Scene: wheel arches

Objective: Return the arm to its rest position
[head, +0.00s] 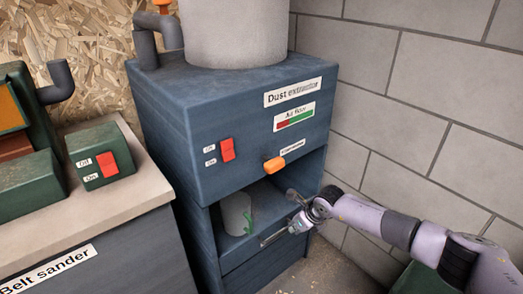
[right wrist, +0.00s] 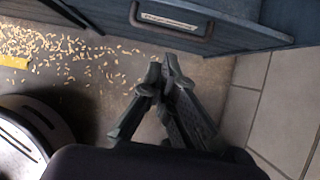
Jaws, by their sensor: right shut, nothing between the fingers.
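My right arm (head: 395,228) comes in from the right in the head view, bent low in front of the dust extractor (head: 190,130). My right gripper (head: 297,225) is at the front right of the cabinet, beside its open lower compartment. In the right wrist view the right gripper (right wrist: 165,72) has its fingertips together with nothing between them. They point toward a drawer front with a handle (right wrist: 172,28) and appear apart from it. My left gripper is in neither view.
The open compartment holds a grey cylinder (head: 236,213) and a green piece (head: 249,221). The belt sander bench (head: 110,200) stands at left, a block wall (head: 430,100) at right. Wood chips (right wrist: 70,48) litter the floor. An orange lever (head: 273,164) protrudes from the cabinet.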

